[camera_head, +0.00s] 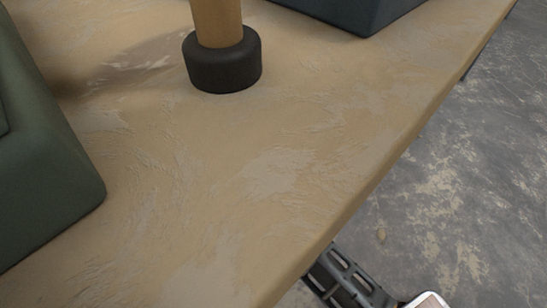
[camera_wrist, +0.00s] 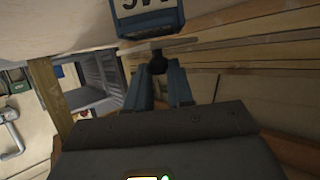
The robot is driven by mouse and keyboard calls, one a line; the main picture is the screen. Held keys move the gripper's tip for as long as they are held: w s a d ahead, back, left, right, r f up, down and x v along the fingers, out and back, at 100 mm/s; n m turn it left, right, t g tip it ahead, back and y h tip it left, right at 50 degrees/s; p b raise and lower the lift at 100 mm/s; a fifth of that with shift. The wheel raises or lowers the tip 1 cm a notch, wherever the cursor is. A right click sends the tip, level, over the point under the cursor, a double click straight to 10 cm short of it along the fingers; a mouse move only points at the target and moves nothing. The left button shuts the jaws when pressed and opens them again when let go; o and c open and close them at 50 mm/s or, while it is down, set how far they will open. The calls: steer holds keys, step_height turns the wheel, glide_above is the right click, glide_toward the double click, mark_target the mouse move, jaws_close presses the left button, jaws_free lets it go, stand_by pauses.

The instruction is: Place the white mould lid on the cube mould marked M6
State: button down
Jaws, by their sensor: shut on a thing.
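The white mould lid (camera_wrist: 178,44) shows nearly edge-on in the wrist view as a thin pale plate with a dark knob. My gripper (camera_wrist: 159,72) is shut on that knob, and the plate sits just beyond the fingertips. A blue mould (camera_wrist: 150,24) with a pale label is at the top of the wrist view, right beside the plate. Its dark marking is cut off by the frame edge, so I cannot read it fully. I cannot tell whether lid and mould touch. Neither the lid nor a marked mould can be made out in the head view.
The head view shows a stained tan tabletop (camera_head: 270,170), mostly bare. A wooden post with a black foot (camera_head: 224,66) stands on it. A dark green block-like thing (camera_head: 40,180) is at left, a dark blue-grey one (camera_head: 350,12) at top. The table edge runs along the right.

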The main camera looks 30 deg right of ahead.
steer(key=shift+f+b, duration=0.4)
steer(key=c, duration=1)
jaws_free()
steer(key=shift+r+p, duration=0.85)
steer(key=shift+p, duration=0.15)
steer(key=p+v, duration=0.2)
steer(key=v, duration=1)
steer(key=shift+f, duration=0.3)
